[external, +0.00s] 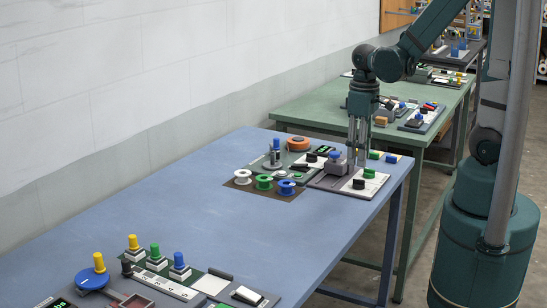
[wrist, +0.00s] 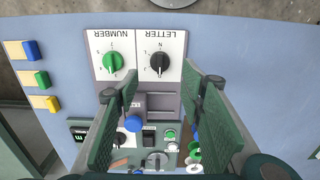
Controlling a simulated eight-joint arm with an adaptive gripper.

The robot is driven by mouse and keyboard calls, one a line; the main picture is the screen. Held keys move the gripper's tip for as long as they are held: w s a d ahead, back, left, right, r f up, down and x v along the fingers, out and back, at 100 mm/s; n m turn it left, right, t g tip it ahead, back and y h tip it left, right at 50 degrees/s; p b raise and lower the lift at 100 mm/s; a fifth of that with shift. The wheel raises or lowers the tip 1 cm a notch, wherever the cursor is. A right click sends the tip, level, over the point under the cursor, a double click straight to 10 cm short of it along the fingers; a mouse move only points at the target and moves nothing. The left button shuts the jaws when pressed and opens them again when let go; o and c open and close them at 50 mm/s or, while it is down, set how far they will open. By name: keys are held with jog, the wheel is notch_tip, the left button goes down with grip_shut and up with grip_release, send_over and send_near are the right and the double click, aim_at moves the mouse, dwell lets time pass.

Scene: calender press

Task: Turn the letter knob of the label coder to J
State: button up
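The letter knob (wrist: 160,62) is a black dial on a white plate marked LETTER, upside down in the wrist view. In the external view the black knob (external: 359,184) sits at the front of the label coder (external: 330,181). Beside it is the green number knob (wrist: 112,62). My gripper (wrist: 160,82) is open and empty, its two green fingers spread apart. In the external view my gripper (external: 357,165) points down above the coder, close to the knobs; the exact gap is unclear.
A grey block with a blue knob (wrist: 133,122) stands on the coder beside the fingers. White, green (external: 264,182) and blue spools lie on a dark mat. Yellow and blue blocks (wrist: 37,50) sit near the table edge. The blue table's middle (external: 190,200) is clear.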

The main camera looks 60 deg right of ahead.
aim_at(359, 183)
jog(key=shift+f, duration=0.1)
jog(key=shift+f+b, duration=0.85)
jog(key=shift+f, duration=2.95)
jog(key=c, duration=0.9)
